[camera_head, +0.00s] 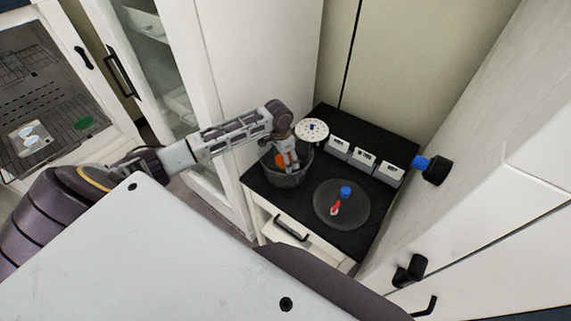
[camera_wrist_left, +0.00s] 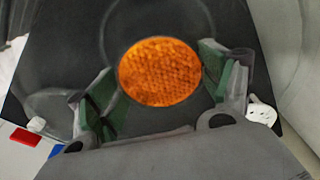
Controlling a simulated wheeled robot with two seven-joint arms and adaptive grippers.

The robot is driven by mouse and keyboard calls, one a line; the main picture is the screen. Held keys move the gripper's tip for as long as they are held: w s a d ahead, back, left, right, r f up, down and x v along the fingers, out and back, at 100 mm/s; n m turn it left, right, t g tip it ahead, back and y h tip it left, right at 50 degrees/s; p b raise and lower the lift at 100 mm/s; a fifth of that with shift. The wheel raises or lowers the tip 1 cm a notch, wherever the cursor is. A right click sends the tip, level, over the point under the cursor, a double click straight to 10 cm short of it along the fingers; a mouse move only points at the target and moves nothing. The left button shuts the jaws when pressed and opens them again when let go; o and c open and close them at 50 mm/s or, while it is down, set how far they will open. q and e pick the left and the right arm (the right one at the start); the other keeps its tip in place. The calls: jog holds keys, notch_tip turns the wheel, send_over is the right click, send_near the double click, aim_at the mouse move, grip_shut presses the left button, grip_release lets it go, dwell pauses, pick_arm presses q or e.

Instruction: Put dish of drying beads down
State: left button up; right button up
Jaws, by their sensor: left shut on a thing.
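The dish of drying beads (camera_head: 281,160) shows as an orange patch in the head view and as a round bed of orange beads (camera_wrist_left: 160,72) in the left wrist view. My left gripper (camera_head: 289,160) is shut on this dish, with green finger pads on both sides of it in the wrist view (camera_wrist_left: 160,88). The gripper points down into the mouth of a clear round bowl (camera_head: 287,179) on the black counter. Whether the dish touches the bowl's floor cannot be told. My right gripper is not in view.
A white perforated plate (camera_head: 313,130) and several white labelled boxes (camera_head: 363,159) stand behind. A wall with a blue-and-black knob (camera_head: 436,170) bounds the right.

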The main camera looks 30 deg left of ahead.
aim_at(282, 160)
pick_arm(q)
jog(key=shift+f, duration=1.85)
jog(key=shift+f, duration=0.1)
jog(key=o, duration=1)
jog(key=r, duration=0.4)
jog(key=s+r, duration=0.1)
jog(key=r, duration=0.7)
jog(key=shift+s+a+r, duration=0.1)
jog(key=shift+s+a, duration=0.05)
jog(key=shift+a, duration=0.2)
